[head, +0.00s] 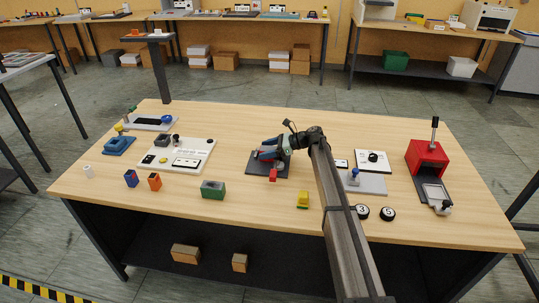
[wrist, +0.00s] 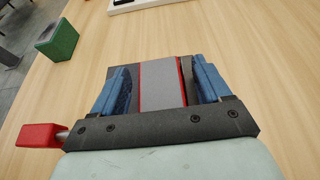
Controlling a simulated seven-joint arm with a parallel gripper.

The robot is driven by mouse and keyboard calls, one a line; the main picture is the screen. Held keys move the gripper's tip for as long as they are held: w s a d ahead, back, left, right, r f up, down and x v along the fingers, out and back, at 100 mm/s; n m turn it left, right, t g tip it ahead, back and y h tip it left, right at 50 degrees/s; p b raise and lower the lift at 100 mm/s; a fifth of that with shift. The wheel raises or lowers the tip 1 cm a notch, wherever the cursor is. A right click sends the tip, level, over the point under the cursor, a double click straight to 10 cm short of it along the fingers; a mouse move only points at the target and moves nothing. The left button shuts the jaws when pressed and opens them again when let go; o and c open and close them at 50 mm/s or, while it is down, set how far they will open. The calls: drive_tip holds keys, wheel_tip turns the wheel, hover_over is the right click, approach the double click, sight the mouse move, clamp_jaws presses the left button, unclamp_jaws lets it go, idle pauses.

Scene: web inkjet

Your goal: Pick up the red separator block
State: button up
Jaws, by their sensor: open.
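My gripper (head: 264,154) is open and low over a dark square plate (head: 254,168) at the middle of the table. In the wrist view its two blue ridged fingers (wrist: 160,78) stand apart. Between and beyond them lies a grey panel (wrist: 160,92) with thin red edges on a dark base. A red block (head: 273,175) shows at the plate's front edge, beside the gripper. In the wrist view a red block (wrist: 37,135) with a short grey stub is at lower left, outside the fingers. I cannot tell whether the stub joins my gripper's crossbar.
A green box (head: 213,189) stands front left; it also shows in the wrist view (wrist: 58,40). A red press (head: 427,158) stands at right. A white board (head: 195,150) lies left.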

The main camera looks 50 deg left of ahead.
drive_tip(key=shift+c, duration=0.2)
drive_tip(key=c, duration=1.1)
drive_tip(key=shift+r, duration=0.15)
drive_tip(key=shift+c, duration=0.3)
